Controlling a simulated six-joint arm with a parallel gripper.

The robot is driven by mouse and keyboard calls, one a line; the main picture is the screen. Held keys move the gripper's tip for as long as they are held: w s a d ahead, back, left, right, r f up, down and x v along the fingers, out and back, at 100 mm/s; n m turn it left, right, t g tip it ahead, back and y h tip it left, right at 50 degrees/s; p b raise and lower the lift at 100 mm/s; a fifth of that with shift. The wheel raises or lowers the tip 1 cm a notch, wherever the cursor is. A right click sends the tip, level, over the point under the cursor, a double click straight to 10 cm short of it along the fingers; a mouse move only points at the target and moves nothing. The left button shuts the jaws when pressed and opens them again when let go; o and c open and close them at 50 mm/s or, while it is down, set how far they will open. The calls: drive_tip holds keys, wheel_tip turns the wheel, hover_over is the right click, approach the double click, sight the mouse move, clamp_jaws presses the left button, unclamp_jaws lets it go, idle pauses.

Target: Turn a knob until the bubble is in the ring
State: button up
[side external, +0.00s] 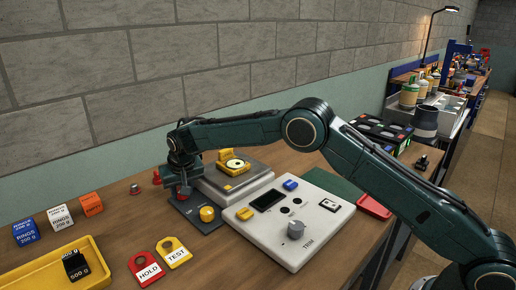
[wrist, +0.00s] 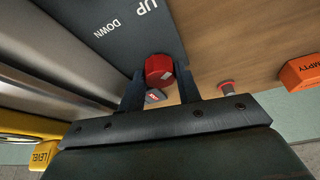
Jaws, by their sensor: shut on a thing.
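My gripper (side external: 182,190) points down at the left front corner of the scale. In the wrist view its two fingers (wrist: 160,88) are closed on opposite sides of a red knob (wrist: 162,70). A smaller red piece with a pale label (wrist: 153,95) shows between the fingers. The grey scale (side external: 256,181) carries a yellow level (side external: 235,164) with a round pale vial. The bubble and ring are too small to make out. The level's yellow edge (wrist: 40,154) is cut off in the wrist view.
A dark plate marked UP and DOWN (wrist: 118,45) lies beside the knob, with a yellow knob (side external: 207,213) near it. A white TRIM panel (side external: 266,246) stands right. HOLD (side external: 148,270) and TEST (side external: 175,254) tags, a yellow tray (side external: 35,272) and an orange block (side external: 91,204) lie around.

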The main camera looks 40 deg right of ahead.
drive_tip(key=shift+w+a+m+h, duration=0.1)
drive_tip(key=shift+m+h, duration=0.3)
drive_tip(key=shift+m, duration=0.7)
drive_tip(key=shift+a+m+h, duration=0.1)
drive_tip(key=shift+m+h, duration=0.3)
drive_tip(key=shift+m, duration=0.7)
drive_tip(key=shift+m+g, duration=0.4)
drive_tip(key=shift+m, duration=0.2)
drive_tip(key=o, duration=1)
drive_tip(key=shift+c, duration=0.2)
drive_tip(key=shift+r, duration=0.1)
drive_tip(key=shift+v, duration=1.55)
drive_tip(key=shift+s+a, duration=1.3)
drive_tip(key=shift+s, duration=0.25)
drive_tip(key=shift+s+a, duration=1.3)
drive_tip(key=shift+s, duration=0.2)
drive_tip(key=shift+s+a, duration=1.3)
drive_tip(key=shift+s, duration=0.25)
